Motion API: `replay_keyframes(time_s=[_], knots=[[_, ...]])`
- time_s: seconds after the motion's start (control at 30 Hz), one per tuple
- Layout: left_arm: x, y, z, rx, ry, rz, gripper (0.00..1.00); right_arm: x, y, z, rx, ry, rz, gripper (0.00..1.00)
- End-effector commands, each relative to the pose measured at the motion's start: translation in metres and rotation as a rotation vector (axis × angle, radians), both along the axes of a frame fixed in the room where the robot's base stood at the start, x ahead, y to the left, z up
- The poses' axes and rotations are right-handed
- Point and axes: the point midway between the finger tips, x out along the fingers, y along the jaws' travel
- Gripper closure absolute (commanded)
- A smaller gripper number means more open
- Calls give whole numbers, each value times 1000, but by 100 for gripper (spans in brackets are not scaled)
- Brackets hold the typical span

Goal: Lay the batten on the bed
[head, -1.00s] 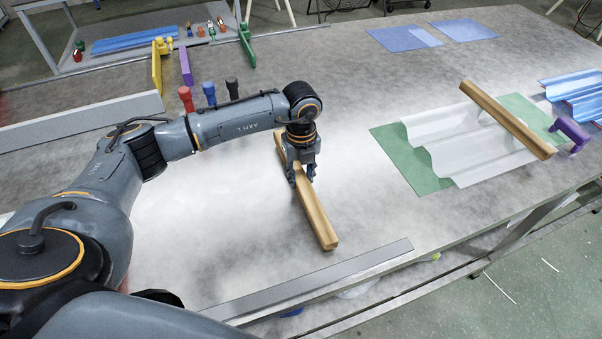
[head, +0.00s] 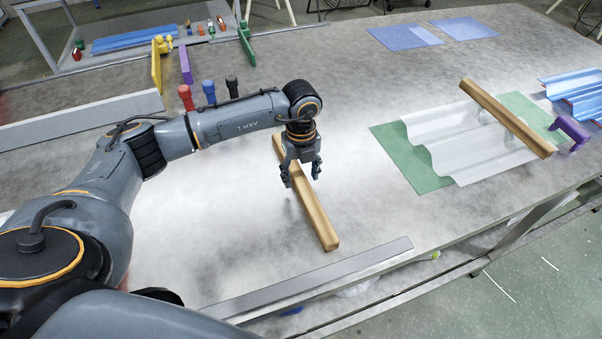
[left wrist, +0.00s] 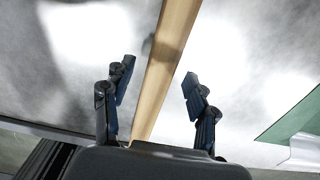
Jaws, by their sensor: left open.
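A long wooden batten (head: 318,216) lies on the grey table below my left gripper (head: 302,178). The gripper is open, pointing down, with one finger on each side of the batten. In the left wrist view the batten (left wrist: 172,55) runs between the spread fingers (left wrist: 158,76), with a gap on both sides. A second wooden batten (head: 508,119) lies across a pale corrugated sheet (head: 455,150) on a green mat (head: 405,165) at the right. Which part is called the bed I cannot tell. My right gripper does not show.
A purple bracket (head: 572,132) and blue corrugated sheets (head: 580,92) are at the far right. A grey strip (head: 315,278) lies along the front edge. Red, blue and black knobbed pieces (head: 210,91) stand behind my arm. The table between batten and mat is clear.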

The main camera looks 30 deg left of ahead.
Motion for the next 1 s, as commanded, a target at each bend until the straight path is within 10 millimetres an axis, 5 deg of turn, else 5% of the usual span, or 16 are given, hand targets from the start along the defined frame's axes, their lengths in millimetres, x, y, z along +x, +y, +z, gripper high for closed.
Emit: replay_keyframes(time_s=[0.6, 1.0], knots=[[1, 0, 107, 0, -5, 1, 42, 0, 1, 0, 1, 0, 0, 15], [0, 0, 119, -1, -2, 0, 42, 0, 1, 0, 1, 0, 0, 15]])
